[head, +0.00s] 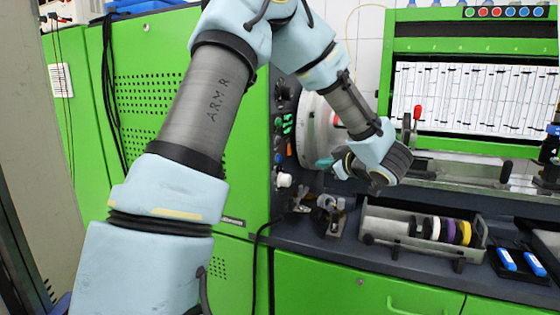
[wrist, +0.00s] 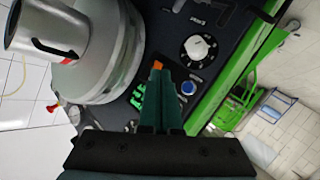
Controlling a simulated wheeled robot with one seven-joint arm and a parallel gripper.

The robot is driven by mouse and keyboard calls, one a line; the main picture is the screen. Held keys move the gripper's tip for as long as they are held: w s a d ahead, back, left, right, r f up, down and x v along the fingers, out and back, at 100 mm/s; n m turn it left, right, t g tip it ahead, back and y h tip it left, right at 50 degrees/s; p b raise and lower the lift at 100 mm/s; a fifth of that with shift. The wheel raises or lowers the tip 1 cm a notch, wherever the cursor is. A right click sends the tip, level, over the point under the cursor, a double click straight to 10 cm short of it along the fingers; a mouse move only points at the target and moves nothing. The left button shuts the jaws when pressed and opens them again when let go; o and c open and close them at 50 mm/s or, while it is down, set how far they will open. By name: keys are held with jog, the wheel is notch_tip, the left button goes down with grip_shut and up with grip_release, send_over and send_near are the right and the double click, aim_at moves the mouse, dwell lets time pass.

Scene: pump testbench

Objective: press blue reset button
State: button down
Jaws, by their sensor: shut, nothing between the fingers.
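The blue button (wrist: 188,87) is a round cap on the dark control panel (wrist: 212,72) in the wrist view, just right of my fingers. My gripper (wrist: 158,72) is shut and empty, its two dark green fingers side by side and pointing toward the panel. An orange part shows right at the fingertips; I cannot tell whether they touch it. In the head view my gripper (head: 322,163) is right of the narrow panel, with its fingertips pointing left.
A white knob (wrist: 198,47) sits beyond the blue button. In the head view a tray with several coloured rings (head: 425,232) stands on the bench below my gripper.

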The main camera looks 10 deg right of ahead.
jog(key=w+a, duration=0.4)
jog(key=a, duration=0.3)
jog(key=shift+w+a, duration=0.15)
jog(key=shift+a, duration=0.2)
jog(key=shift+a, duration=0.1)
dwell(1.8)
jog(key=shift+w+a, duration=0.2)
jog(key=shift+a, duration=0.1)
jog(key=shift+w+a+p, duration=0.25)
jog(key=shift+a+p, duration=0.05)
jog(key=shift+a, duration=0.15)
dwell(1.0)
jog(key=shift+s+d, duration=0.45)
jog(key=shift+d, duration=0.35)
jog(key=s+d, duration=0.1)
jog(key=d, duration=0.1)
jog(key=s+d, duration=0.1)
jog(key=d, duration=0.1)
jog(key=shift+s+d, duration=0.2)
